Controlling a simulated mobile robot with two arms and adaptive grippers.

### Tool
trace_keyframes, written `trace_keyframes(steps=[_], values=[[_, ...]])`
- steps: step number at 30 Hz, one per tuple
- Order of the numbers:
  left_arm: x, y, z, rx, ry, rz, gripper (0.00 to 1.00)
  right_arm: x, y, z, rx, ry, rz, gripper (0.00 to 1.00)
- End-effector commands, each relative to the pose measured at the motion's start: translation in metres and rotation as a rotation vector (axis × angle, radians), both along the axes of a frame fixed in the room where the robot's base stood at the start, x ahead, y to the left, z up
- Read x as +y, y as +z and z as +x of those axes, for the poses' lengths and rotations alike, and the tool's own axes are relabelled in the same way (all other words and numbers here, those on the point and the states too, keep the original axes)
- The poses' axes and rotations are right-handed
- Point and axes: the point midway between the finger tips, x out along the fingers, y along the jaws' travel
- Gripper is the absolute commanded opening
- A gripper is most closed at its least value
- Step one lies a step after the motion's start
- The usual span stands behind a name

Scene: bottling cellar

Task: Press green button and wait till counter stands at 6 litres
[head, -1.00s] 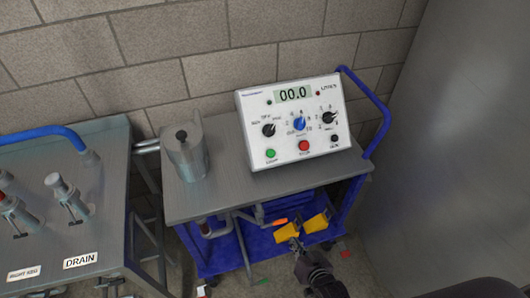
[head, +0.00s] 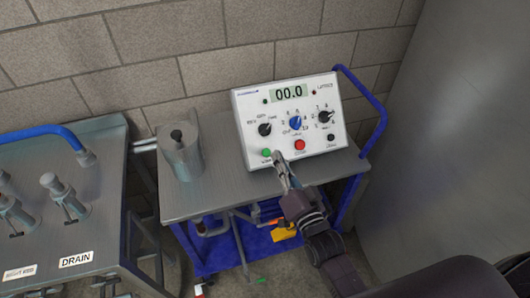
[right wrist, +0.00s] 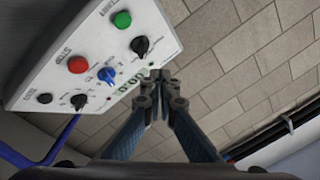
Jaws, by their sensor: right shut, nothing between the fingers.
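The white control box (head: 313,111) stands on the cart, and its counter (head: 289,94) reads 00.0. The green button (head: 266,153) is at the lower left of its face, with the red button (head: 300,145) to its right. My right gripper (head: 280,160) is shut and empty, its tips just right of the green button in the head view; I cannot tell whether they touch the panel. In the right wrist view the green button (right wrist: 122,19) and red button (right wrist: 78,64) are uncovered, left of the shut fingers (right wrist: 161,80). My left gripper is not in view.
The blue-framed cart (head: 218,200) carries a metal canister (head: 181,155) left of the box. Dials, including a blue knob (head: 295,122), sit above the buttons. A metal bench (head: 90,150) with valves and a DRAIN label is at left. A brick wall stands behind.

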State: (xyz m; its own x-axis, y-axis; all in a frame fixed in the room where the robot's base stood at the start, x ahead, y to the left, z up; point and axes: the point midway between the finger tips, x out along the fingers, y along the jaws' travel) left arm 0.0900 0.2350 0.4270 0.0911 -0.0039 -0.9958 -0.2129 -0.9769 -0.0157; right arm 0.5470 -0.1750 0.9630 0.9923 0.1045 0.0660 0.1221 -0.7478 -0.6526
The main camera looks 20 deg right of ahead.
Motion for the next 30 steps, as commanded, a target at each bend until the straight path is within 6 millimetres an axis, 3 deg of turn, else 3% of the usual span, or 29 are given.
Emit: trace_keyframes(steps=[11, 24, 30], values=[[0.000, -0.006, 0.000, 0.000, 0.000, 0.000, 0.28, 0.000, -0.006, 0.004, 0.001, 0.001, -0.001, 0.00], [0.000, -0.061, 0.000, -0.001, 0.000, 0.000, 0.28, 0.002, -0.047, 0.045, 0.000, 0.000, -0.001, 0.00], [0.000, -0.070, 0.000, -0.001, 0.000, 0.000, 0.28, 0.002, -0.057, 0.060, 0.001, 0.001, -0.001, 0.00]])
